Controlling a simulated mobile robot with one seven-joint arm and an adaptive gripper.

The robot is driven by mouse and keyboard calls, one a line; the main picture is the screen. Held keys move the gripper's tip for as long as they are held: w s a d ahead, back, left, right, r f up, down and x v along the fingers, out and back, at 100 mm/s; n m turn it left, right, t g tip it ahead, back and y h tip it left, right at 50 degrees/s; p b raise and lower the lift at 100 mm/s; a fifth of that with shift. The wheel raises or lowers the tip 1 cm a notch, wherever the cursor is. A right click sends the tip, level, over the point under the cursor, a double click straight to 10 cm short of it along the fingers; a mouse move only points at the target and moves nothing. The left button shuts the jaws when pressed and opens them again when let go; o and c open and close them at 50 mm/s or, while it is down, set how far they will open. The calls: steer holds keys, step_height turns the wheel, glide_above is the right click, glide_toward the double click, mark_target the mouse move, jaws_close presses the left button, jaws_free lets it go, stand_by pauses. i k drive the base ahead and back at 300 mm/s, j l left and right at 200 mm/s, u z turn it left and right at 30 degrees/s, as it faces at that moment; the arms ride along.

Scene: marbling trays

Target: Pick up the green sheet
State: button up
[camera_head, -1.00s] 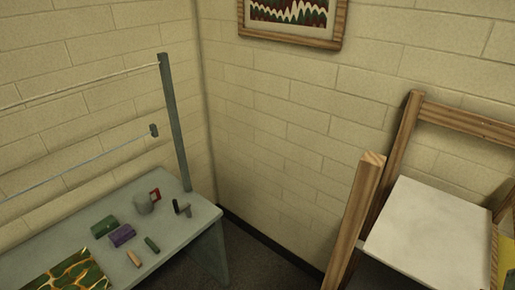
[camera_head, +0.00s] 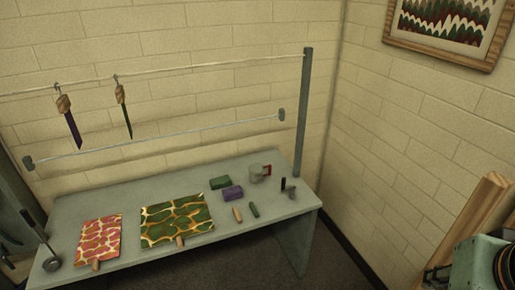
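The green sheet (camera_head: 176,218) lies flat on the grey table, marbled dark green with gold-yellow veins. A small wooden piece (camera_head: 180,241) sits at its front edge. A red sheet with pale veins (camera_head: 101,237) lies to its left, apart from it. My gripper is not in view.
The grey table (camera_head: 120,195) also holds a green block (camera_head: 220,182), a purple block (camera_head: 232,194), a grey cup (camera_head: 257,174), small sticks and a ladle (camera_head: 52,263). Two strips hang from a line above. A wooden post (camera_head: 468,222) stands at right.

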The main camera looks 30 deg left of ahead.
mark_target(178, 219)
steer(key=u, duration=2)
steer(key=i, duration=0.2)
